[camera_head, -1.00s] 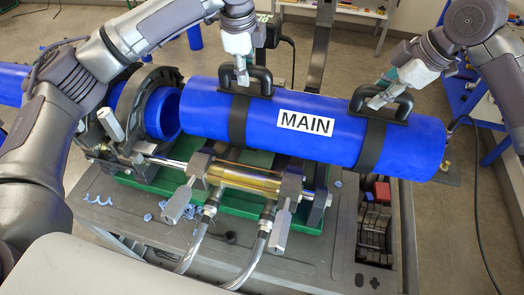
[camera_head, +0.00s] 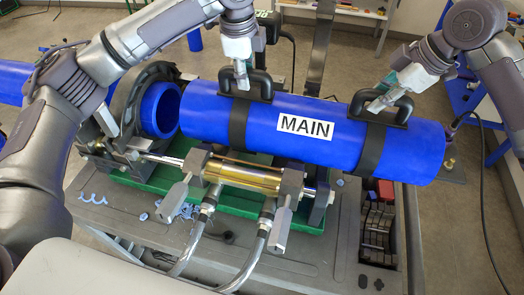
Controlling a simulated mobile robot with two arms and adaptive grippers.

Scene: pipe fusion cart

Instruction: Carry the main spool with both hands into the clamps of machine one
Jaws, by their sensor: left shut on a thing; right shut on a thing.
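The main spool (camera_head: 250,130) is a thick blue pipe with a white MAIN label and two black strap handles. It is held roughly level over the machine (camera_head: 245,176). My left gripper (camera_head: 242,84) is shut on the left handle (camera_head: 262,86). My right gripper (camera_head: 376,104) is shut on the right handle (camera_head: 400,112). The spool's left end is close to the blue pipe end (camera_head: 158,108) in the black ring clamp (camera_head: 128,100).
The grey cart top (camera_head: 130,215) holds blue shavings (camera_head: 170,208) and a green tray (camera_head: 262,215). Two hoses (camera_head: 192,245) run down the front. A bin of dark parts (camera_head: 376,230) is at the right. A dark upright arm (camera_head: 318,55) stands behind the spool.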

